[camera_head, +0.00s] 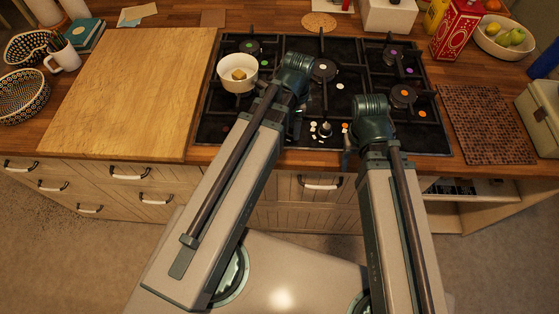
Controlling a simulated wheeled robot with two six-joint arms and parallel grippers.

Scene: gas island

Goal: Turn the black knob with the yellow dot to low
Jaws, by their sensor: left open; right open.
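The black gas hob (348,101) is set in the wooden counter, with burners marked by coloured dots. A small knob (325,129) with pale markings around it shows at the hob's front edge, between my two arms. A yellow dot on it is too small to make out, and its setting cannot be read. Other knobs may be hidden behind my arms. My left gripper (296,126) is open over the hob, left of this knob and partly hidden by its wrist. My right gripper (347,152) is open at the hob's front edge, right of the knob. Both look empty.
A white pot (226,80) with a yellow piece inside stands on the hob's left burner. A cutting board (130,95) lies on the left. A brown mat (487,125), red box (457,30) and fruit bowl (486,42) are on the right. Drawers (130,187) are below the counter.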

